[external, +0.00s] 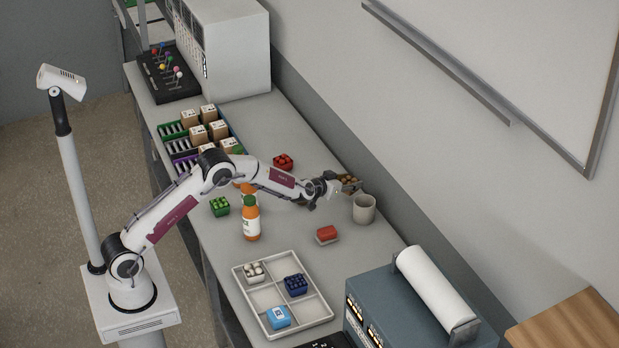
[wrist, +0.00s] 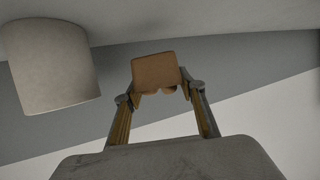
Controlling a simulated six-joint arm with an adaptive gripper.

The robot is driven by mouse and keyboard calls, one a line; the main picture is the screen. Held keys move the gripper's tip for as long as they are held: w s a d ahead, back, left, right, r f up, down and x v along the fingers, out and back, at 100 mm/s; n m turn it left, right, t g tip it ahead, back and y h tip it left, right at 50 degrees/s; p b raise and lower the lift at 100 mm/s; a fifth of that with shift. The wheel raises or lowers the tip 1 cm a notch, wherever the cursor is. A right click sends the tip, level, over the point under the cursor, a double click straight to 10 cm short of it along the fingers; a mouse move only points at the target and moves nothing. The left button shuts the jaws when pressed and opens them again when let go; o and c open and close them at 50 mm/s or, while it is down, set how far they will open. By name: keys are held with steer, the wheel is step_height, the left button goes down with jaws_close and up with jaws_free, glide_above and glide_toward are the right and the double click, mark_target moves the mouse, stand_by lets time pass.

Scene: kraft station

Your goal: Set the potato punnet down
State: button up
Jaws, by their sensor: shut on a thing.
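The potato punnet (external: 349,184) is a small box with brown round items in it, at the far side of the table near the wall. My gripper (external: 340,188) is shut on it. In the wrist view the brown punnet (wrist: 156,71) sits between my two fingertips (wrist: 160,88), with rounded potato shapes at its lower edge. I cannot tell from these views how far it is above the table.
A grey cup (external: 364,209) stands close beside the punnet and also shows in the wrist view (wrist: 52,65). A white divided tray (external: 314,309) holds several items.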

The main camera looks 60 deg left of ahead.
steer(key=shift+f, duration=0.25)
steer(key=shift+f, duration=1.8)
steer(key=shift+f, duration=0.1)
steer(key=o, duration=1.2)
steer(key=shift+s+r, duration=0.2)
steer(key=shift+v, duration=5.8)
steer(key=shift+d+f, duration=0.1)
